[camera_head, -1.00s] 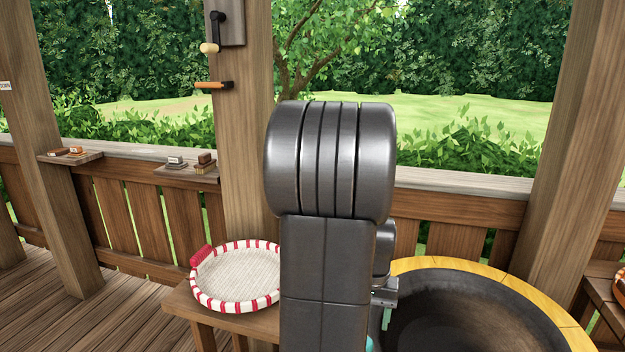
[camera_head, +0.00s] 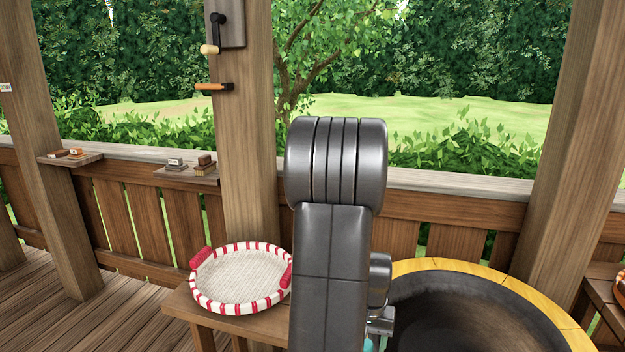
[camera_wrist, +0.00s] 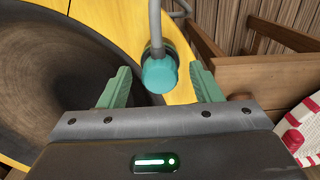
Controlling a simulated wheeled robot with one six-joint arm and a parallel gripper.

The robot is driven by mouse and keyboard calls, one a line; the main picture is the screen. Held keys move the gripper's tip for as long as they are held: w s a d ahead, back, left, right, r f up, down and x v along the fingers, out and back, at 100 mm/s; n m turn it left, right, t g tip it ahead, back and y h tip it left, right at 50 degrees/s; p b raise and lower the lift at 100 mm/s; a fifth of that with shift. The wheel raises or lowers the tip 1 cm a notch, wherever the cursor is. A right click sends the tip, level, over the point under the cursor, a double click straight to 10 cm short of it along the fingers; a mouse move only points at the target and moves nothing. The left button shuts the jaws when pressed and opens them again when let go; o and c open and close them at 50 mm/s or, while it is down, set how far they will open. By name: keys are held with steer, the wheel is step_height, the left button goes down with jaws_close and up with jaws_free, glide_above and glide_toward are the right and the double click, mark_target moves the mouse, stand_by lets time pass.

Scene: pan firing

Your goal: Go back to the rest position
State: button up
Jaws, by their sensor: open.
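My gripper (camera_wrist: 160,88) is open in the wrist view, its two green fingers spread apart. A teal cylindrical end (camera_wrist: 159,75) on a grey rod shows between and beyond the fingers; I cannot tell whether it touches them. In the head view my dark grey arm stands in the middle and hides most of the gripper. A small teal part (camera_head: 371,345) shows low beside the arm, near the pan's left edge.
A large dark pan (camera_head: 470,310) with a yellow rim stands right of my arm. A round red-and-white tray (camera_head: 240,278) sits on a wooden side table to the left. Wooden posts and a railing (camera_head: 455,205) stand behind. Small blocks lie on rail shelves.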

step_height(320, 180, up, 9)
steer(key=p, duration=0.7)
steer(key=shift+r, duration=0.1)
